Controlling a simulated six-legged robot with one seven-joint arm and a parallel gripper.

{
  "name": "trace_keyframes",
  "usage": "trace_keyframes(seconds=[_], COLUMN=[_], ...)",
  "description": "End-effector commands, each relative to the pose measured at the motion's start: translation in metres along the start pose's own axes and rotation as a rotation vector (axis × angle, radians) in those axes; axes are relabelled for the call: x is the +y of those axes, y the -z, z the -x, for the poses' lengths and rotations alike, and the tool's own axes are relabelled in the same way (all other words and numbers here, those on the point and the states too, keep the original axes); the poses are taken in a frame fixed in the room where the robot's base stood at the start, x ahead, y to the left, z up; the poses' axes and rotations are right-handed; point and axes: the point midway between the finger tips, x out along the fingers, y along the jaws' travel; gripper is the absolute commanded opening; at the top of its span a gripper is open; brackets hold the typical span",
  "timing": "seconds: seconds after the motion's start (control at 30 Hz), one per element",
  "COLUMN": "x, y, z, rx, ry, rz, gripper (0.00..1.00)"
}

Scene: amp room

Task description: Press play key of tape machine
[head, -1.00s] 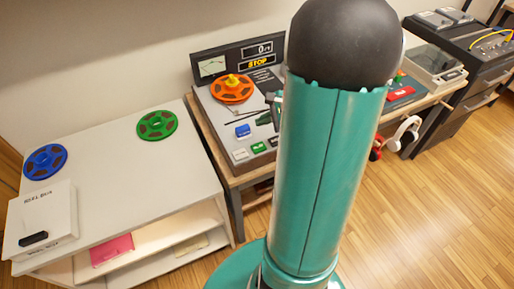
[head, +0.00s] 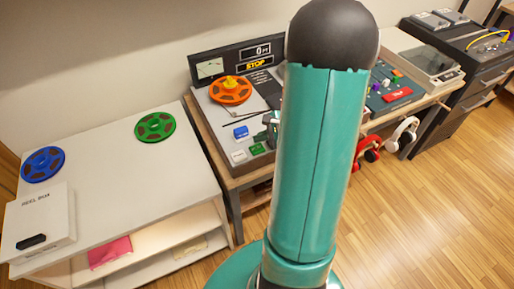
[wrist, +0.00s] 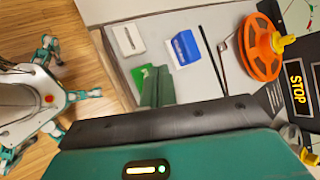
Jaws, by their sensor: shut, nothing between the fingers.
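The tape machine (head: 215,125) stands on a wooden bench, with an orange reel (head: 231,90) on its left side. Its yellow display reads STOP (head: 257,64). Near its front edge are a white key (head: 239,156), a blue key (head: 241,132) and a green key (head: 257,149). In the wrist view the white key (wrist: 128,39), blue key (wrist: 185,48) and green key (wrist: 139,74) show again. My gripper (wrist: 158,72) is shut and empty, its fingertips beside the green key and partly covering it. I cannot tell whether they touch. In the head view my arm hides the machine's right part.
A white shelf (head: 110,185) at the left holds a blue reel (head: 43,164), a green reel (head: 155,127) and a white box (head: 40,220). A mixer (head: 392,90) and headphones (head: 402,134) are right of my arm. The wooden floor (head: 420,220) at front right is clear.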

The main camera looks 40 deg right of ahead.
Motion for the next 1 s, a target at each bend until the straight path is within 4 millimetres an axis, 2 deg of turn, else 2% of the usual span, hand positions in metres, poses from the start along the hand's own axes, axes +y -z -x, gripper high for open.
trace_keyframes(seconds=[0.23, 1.0], x=[0.0085, 0.0087], y=[0.0085, 0.0089], z=[-0.0117, -0.0121], rx=[0.0, 0.0], ry=[0.0, 0.0], rz=[0.0, 0.001], gripper=[0.0, 0.0])
